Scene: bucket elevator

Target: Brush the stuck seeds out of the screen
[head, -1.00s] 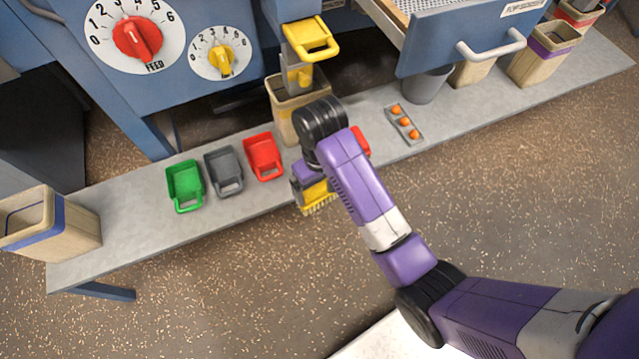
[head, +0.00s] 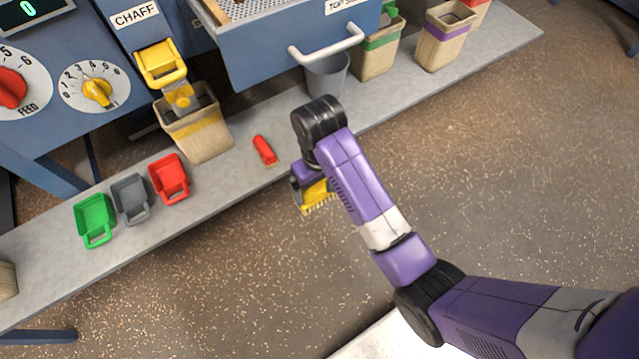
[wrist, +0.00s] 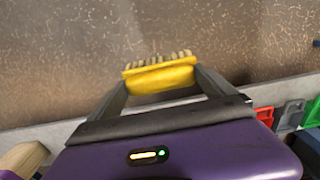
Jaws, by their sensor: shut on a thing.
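My gripper (head: 308,180) is shut on a yellow brush (head: 319,196) with pale bristles, held over the floor just off the bench's front edge. In the wrist view the brush (wrist: 160,79) sits between the two fingers, bristles facing away from the palm. The screen (head: 245,8) shows partly at the top of the head view, a perforated sheet in a pale wooden frame inside a blue drawer (head: 290,62) with a light grey handle (head: 327,46). My gripper is below and apart from the drawer. Seeds in the screen cannot be made out.
A grey bench (head: 235,178) holds green (head: 94,218), grey (head: 131,198) and red (head: 169,178) scoops, a small red brush-like item (head: 264,150), a chaff bin (head: 197,135) and a grey cup (head: 327,77). More bins stand at the right. The floor in front is clear.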

